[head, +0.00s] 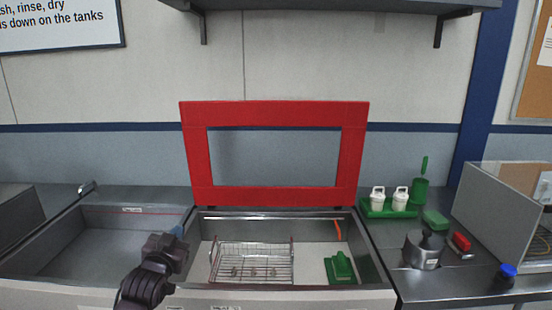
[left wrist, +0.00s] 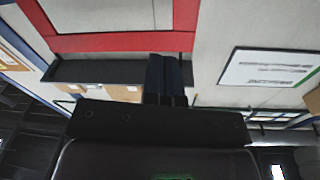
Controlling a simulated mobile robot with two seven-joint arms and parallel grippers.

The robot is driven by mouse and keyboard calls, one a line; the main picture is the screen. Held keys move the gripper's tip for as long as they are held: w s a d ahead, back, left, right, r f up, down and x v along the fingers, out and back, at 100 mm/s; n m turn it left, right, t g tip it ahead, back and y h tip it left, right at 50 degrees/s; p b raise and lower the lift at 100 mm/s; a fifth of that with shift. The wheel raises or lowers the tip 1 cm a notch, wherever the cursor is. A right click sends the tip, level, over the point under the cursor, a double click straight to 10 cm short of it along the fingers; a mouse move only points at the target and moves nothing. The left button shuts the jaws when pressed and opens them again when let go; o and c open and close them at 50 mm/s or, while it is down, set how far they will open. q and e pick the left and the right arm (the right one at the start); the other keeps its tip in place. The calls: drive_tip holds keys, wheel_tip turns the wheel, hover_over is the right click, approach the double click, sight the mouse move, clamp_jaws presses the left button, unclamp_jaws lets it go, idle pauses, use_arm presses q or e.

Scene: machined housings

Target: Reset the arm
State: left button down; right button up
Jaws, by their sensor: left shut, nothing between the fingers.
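My left gripper (head: 178,236) is in the head view, above the near left corner of the middle tank, at the divider to the left tank. Its dark arm comes up from the bottom edge. In the left wrist view the two dark fingers (left wrist: 167,80) are together with nothing held between them. My right gripper is in neither view.
The middle tank (head: 375,270) holds a wire basket (head: 252,262) and a green object (head: 340,268). A red-framed lid (head: 275,193) stands raised behind it. The left tank (head: 120,235) looks empty.

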use_arm(q)
drive_tip(key=s+a+f+n+g, duration=0.1)
drive_tip(key=s+f+g, duration=0.1)
drive_tip(key=s+f, duration=0.6)
drive_tip(key=s+a+f+n+g+y, duration=0.1)
drive_tip(key=s+f+g, duration=0.1)
drive_tip(key=s+f, duration=0.7)
drive_tip(key=s+a+f+g, duration=0.1)
drive_tip(key=s+f+g, duration=0.2)
drive_tip(key=s+f, duration=0.6)
drive_tip(key=s, duration=0.9)
drive_tip(key=shift+s+f+n+y, duration=0.2)
drive_tip(key=shift+s+n+y, duration=0.05)
drive_tip(key=shift+n+y, duration=0.15)
drive_tip(key=shift+a, duration=0.1)
